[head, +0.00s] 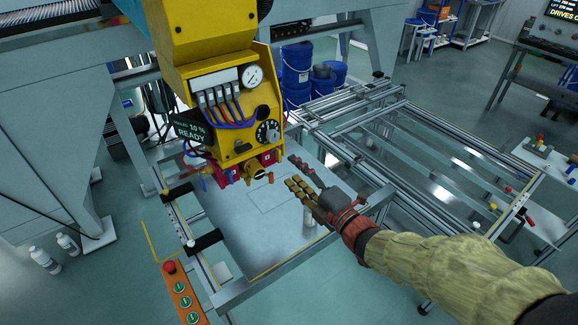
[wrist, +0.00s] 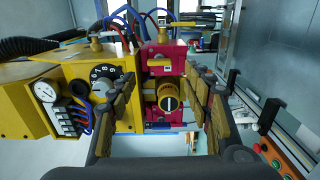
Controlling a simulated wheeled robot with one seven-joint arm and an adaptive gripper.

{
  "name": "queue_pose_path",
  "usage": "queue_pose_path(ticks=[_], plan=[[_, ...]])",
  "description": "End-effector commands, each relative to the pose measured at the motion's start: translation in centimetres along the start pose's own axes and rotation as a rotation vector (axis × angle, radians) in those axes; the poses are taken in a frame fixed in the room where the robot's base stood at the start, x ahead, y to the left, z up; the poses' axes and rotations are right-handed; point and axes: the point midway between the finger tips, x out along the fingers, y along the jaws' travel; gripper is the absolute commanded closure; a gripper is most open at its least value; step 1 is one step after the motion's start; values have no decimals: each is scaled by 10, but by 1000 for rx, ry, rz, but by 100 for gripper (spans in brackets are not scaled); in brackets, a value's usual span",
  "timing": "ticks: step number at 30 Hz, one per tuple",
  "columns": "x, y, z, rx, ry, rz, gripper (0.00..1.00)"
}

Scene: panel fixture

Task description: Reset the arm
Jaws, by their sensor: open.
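My arm, in a quilted tan sleeve with a red cuff, reaches in from the lower right of the head view. My gripper (head: 291,170) is open over the panel fixture, just right of a yellow machine head (head: 218,100). In the wrist view my gripper (wrist: 166,98) has its two padded fingers wide apart with nothing held. Between them, beyond the tips, shows a yellow knob with a dark face (wrist: 169,101) on a red block (wrist: 163,62). I cannot tell whether a finger touches the block.
The machine head carries a gauge (head: 253,76), hoses and a black dial (head: 267,132). A pale panel (head: 265,222) lies below it in a metal frame. A button box (head: 183,295) is at the lower left. An aluminium rail table (head: 430,150) stands to the right, blue drums (head: 297,68) behind.

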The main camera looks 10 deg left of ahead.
Motion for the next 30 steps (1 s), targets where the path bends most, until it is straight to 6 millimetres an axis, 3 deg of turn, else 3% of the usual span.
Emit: queue_pose_path(ticks=[6,22,26,30], plan=[[-8,0,0,1,0,0,50],[-8,-4,1,44,-4,-12,50],[-12,-39,18,187,-82,-135,50],[-41,-100,46,427,-277,-335,50]])
